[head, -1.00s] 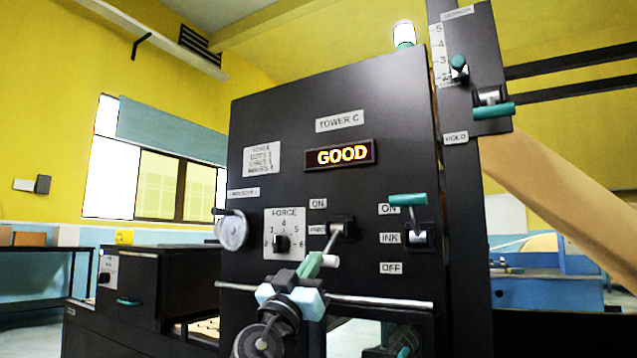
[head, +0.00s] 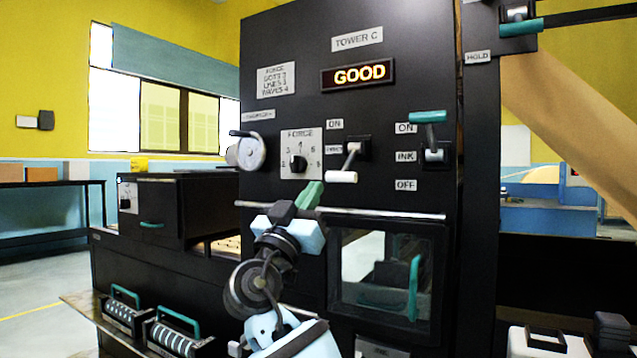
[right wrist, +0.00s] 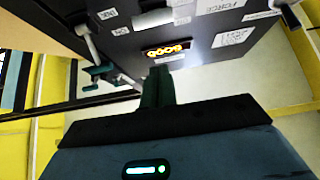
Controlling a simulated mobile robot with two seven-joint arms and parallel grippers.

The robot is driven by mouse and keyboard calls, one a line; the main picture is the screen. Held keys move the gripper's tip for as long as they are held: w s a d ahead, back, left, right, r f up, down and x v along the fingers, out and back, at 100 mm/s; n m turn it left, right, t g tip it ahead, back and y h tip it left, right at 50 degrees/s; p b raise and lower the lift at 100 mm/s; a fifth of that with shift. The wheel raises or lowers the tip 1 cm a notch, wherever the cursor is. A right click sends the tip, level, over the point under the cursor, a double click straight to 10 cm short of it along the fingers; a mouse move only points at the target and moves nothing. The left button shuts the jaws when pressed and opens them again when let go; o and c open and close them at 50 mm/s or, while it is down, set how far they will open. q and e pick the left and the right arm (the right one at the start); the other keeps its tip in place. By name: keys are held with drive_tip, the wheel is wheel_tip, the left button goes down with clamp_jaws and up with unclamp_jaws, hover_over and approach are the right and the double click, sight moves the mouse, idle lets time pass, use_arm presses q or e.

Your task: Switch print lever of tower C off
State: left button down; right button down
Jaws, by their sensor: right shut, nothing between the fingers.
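The black panel of tower C (head: 300,60) stands in front of me. The print lever (head: 342,177) has a white grip and hangs down and toward me from its pivot, below an ON label (head: 335,124). Any label below its grip is hidden or not readable. To its right, the INK lever (head: 429,117) has its teal handle up by its ON label. My right gripper (head: 309,196) is shut and empty, its green fingertips just below and left of the print lever's grip, apparently apart from it. In the right wrist view the shut fingers (right wrist: 158,85) point toward the panel. My left gripper is not in view.
A horizontal metal bar (head: 385,213) crosses the panel behind my gripper, above a window (head: 388,275). A FORCE dial (head: 299,163) and a round handwheel (head: 248,151) are left of the lever. The lit display (head: 358,75) reads GOOD. Teal-handled rollers (head: 175,335) sit at lower left.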

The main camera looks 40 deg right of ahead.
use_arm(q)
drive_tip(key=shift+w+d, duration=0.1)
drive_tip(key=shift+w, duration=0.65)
use_arm(e)
drive_tip(key=v, duration=0.3)
drive_tip(key=shift+a+f, duration=0.15)
drive_tip(key=shift+a, duration=0.1)
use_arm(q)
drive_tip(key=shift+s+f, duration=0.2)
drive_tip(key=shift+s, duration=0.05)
